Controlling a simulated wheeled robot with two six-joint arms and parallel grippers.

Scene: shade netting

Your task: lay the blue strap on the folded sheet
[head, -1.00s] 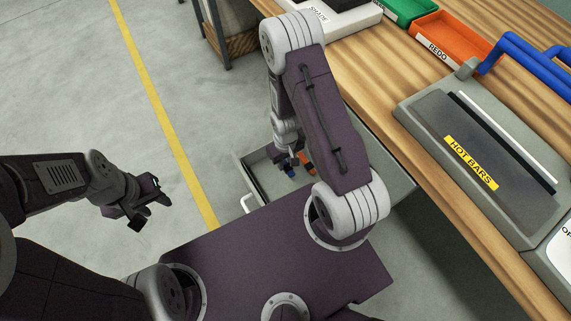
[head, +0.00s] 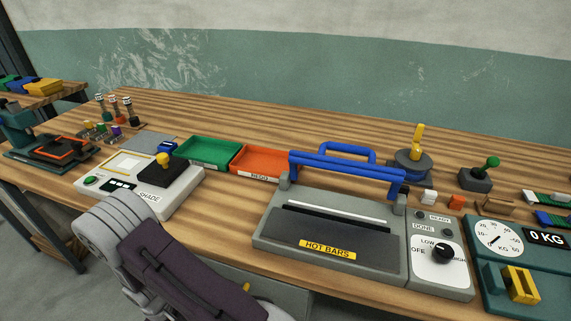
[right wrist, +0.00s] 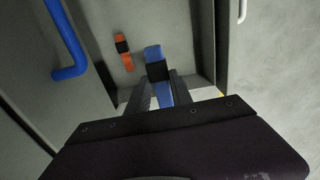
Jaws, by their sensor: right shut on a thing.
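A blue strap (right wrist: 153,55) with a dark band shows in the right wrist view, upright between the two fingers of my right gripper (right wrist: 160,88). The gripper is shut on it, inside or just above a grey drawer (right wrist: 190,30). An orange strap (right wrist: 127,60) with a black band lies in the drawer to the left. In the head view my right arm reaches down in front of the bench and its gripper is hidden. A flat grey piece (head: 148,140) lies on the bench behind the SHADE device; I cannot tell whether it is the folded sheet. My left gripper is out of view.
On the wooden bench stand the SHADE device (head: 150,192), a green tray (head: 208,152), an orange tray (head: 262,162) and the HOT BARS sealer (head: 330,235) with blue handles. A scale (head: 510,260) stands at right.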

